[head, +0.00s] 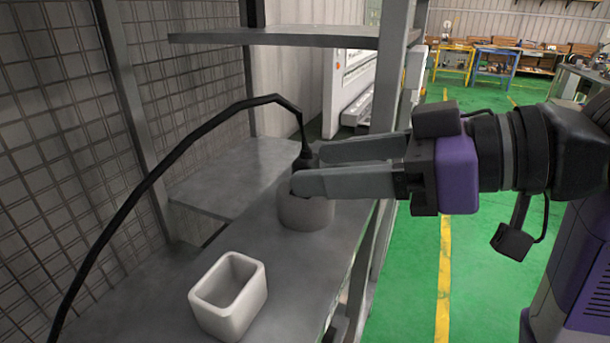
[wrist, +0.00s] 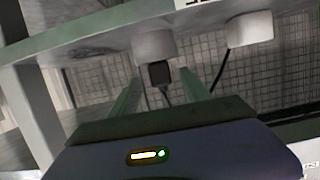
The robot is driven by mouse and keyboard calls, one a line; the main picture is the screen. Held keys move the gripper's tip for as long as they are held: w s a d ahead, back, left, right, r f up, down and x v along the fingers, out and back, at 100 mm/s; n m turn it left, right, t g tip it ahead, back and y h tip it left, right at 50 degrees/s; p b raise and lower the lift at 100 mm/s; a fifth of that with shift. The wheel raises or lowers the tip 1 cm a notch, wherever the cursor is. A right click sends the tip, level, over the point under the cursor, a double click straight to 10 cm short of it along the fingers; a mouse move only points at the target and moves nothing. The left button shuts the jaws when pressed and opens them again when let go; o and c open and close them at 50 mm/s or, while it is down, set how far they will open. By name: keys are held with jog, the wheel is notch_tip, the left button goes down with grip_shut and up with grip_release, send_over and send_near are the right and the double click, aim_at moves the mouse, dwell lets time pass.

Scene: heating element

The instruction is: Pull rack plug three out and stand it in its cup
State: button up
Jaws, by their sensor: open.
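A black plug (head: 304,161) stands upright at the top of a round grey holder (head: 305,212) on the metal shelf. A black cable rises from the plug and arcs away to the left. My gripper (head: 308,172) reaches in from the right, open, with one finger on each side of the plug. The wrist view shows the plug (wrist: 159,72) between the fingers, with gaps beside it, against the round holder (wrist: 154,45). The near finger hides the plug's lower end in the head view, so I cannot tell how deep it sits. No number shows on it.
A white, empty, squarish cup (head: 230,297) stands nearer on the same shelf (head: 285,262). The cable (head: 150,180) hangs over the shelf's left side. An upright post (head: 388,85) stands behind my gripper, and an upper shelf (head: 290,36) runs above. Mesh wall lies left.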

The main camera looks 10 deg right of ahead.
jog(key=x, duration=0.3)
jog(key=p+x, duration=0.1)
jog(key=x, duration=0.2)
jog(key=shift+a+r, duration=0.1)
jog(key=shift+r, duration=0.15)
grip_shut()
